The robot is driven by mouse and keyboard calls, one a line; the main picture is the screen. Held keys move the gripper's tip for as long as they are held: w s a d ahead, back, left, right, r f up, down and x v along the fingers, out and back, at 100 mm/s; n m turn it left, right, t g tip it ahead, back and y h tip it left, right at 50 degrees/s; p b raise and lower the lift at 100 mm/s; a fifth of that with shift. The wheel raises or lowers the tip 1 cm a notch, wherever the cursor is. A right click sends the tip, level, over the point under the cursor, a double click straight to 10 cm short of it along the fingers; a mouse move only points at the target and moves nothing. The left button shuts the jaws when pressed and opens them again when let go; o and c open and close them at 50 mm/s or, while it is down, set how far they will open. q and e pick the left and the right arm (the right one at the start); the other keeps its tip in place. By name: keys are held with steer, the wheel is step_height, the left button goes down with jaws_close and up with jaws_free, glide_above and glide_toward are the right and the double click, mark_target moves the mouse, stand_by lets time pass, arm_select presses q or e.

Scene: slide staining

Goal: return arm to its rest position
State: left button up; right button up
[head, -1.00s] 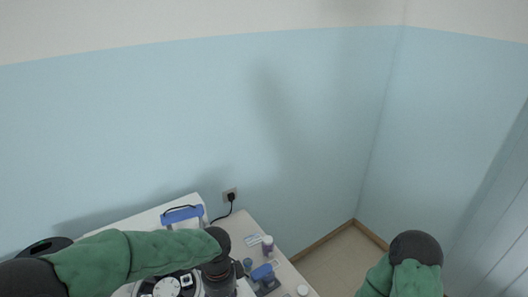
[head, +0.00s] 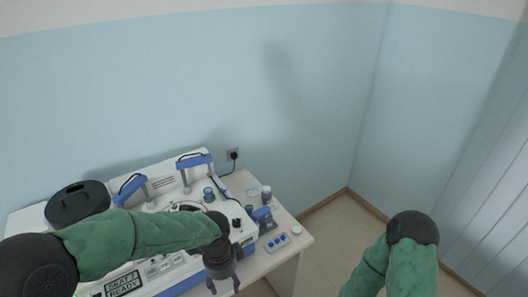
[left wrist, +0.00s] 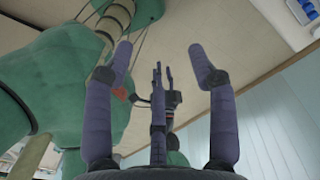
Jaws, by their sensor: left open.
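My left arm in its green sleeve reaches in from the left of the head view, over the white staining machine (head: 165,271). My left gripper (head: 224,284) hangs down in front of the machine's right part, its fingers apart with nothing seen between them. My right arm rises at the lower right of the head view, over the floor, bent at a dark joint. The right gripper is outside the head view.
A black round lidded pot (head: 77,204) sits at the machine's left. Blue-handled parts (head: 194,161) stand at the machine's back. A small blue device (head: 264,218), a white strip with blue buttons (head: 277,243) and small bottles are on the table's right end. Floor to the right is clear.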

arm_select(q)
steer(key=s+f+n+h+b, duration=0.1)
steer(key=s+f+n+b, duration=0.2)
steer(key=f, duration=1.3)
steer(key=s+f+n+h+b, duration=0.1)
steer(key=s+f+n+b, duration=0.2)
steer(key=f+n+b, duration=0.7)
steer(key=s+d+f+n+t+h+b, duration=0.1)
steer(key=s+f+n+b, duration=0.2)
steer(key=f, duration=2)
steer(key=n+b, duration=0.3)
steer(key=b, duration=0.3)
steer(key=shift+s+f+n+h, duration=0.25)
steer(key=shift+s+n+h, duration=0.05)
steer(key=shift+n+h, duration=0.1)
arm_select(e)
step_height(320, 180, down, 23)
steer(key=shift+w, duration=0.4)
